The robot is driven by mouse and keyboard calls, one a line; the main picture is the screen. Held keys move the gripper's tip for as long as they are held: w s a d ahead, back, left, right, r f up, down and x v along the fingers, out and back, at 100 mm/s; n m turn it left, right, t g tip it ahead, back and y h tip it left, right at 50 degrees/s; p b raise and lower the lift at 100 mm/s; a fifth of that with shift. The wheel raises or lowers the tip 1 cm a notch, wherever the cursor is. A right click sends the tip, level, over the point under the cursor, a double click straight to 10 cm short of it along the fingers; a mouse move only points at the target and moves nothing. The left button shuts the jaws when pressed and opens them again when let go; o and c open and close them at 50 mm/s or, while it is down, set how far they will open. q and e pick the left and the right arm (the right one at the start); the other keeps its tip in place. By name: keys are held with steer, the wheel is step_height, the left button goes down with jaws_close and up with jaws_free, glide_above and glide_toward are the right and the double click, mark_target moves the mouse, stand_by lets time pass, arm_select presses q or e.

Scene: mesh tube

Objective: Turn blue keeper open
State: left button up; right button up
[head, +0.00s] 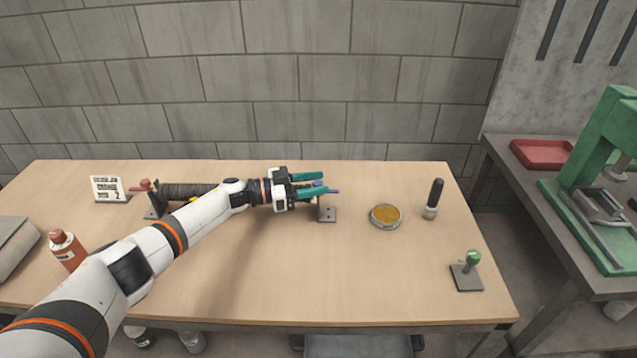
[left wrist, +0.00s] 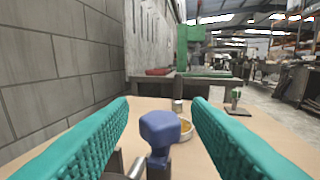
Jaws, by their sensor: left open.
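The blue keeper (left wrist: 160,130) is a faceted blue knob on a short stem. In the left wrist view it stands between the two teal fingers of my left gripper (left wrist: 160,120), with a gap on each side. In the head view the left gripper (head: 312,184) is at the right end of the dark mesh tube (head: 185,191). There the keeper (head: 319,183) shows only as a small blue bit by the fingers, above a grey bracket (head: 327,211). The left gripper is open. The tube's right part is hidden behind my arm. My right gripper is not in view.
A red keeper (head: 143,186) is at the tube's left end, near a white sign (head: 109,188). An orange bottle (head: 67,249) stands at left. A round dish (head: 385,216), a dark-handled tool (head: 433,199) and a green-knobbed stand (head: 468,270) are at right. The front middle is clear.

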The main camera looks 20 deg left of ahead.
arm_select(q)
steer(key=b+v, duration=0.1)
steer(key=v, duration=0.9)
steer(key=shift+s+a, duration=0.2)
steer(key=shift+a, duration=0.1)
